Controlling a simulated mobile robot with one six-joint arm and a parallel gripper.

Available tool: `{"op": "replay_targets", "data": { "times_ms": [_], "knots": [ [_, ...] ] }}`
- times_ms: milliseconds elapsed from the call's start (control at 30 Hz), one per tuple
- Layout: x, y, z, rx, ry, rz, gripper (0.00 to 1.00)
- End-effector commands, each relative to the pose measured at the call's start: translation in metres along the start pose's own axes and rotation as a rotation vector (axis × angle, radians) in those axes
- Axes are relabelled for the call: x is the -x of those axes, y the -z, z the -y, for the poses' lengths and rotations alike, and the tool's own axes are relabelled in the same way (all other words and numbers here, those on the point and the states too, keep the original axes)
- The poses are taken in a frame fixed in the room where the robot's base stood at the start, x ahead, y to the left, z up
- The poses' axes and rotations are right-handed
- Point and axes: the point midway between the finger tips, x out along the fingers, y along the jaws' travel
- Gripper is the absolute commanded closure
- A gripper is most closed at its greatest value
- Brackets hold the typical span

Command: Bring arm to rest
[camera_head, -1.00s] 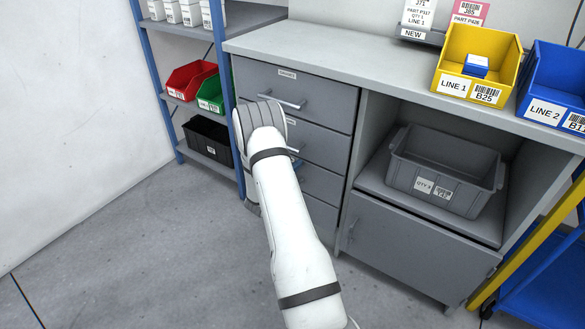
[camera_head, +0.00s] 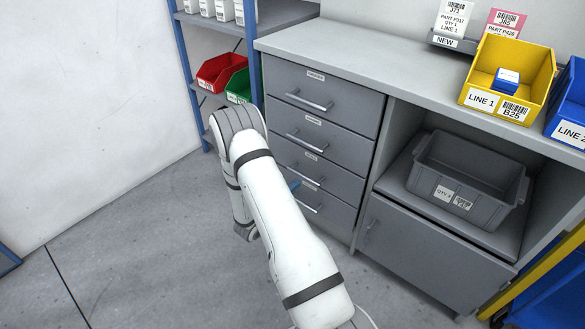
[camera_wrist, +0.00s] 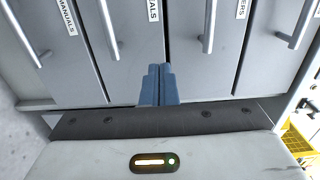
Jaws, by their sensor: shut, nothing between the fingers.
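My arm (camera_head: 285,245) reaches forward from the bottom of the head view and bends down at its grey-capped joint, in front of the drawer cabinet. In the wrist view my gripper (camera_wrist: 157,70) shows as two blue fingers side by side, shut and empty. The fingers point toward the grey drawer fronts (camera_wrist: 130,75) and look apart from the handles. In the head view only a small blue bit of the gripper (camera_head: 294,185) shows past the arm, in front of the lower drawers.
The grey cabinet (camera_head: 345,85) has several shut drawers with bar handles (camera_head: 310,100). An open shelf holds a grey bin (camera_head: 465,180). A yellow bin (camera_head: 507,75) and a blue bin (camera_head: 575,105) stand on the worktop. The floor (camera_head: 130,230) at left is clear.

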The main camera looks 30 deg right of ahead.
Motion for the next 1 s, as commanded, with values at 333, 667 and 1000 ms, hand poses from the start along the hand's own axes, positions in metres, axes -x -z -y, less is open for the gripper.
{"op": "replay_targets", "data": {
  "times_ms": [333, 667, 1000],
  "knots": [
    [0.001, 0.007, 0.035, -0.088, -0.007, -0.061, 1.00],
    [0.021, 0.071, 0.202, -0.703, -0.040, -0.468, 1.00],
    [0.089, 0.137, 0.332, -1.432, -0.031, -0.948, 1.00]
  ]
}}
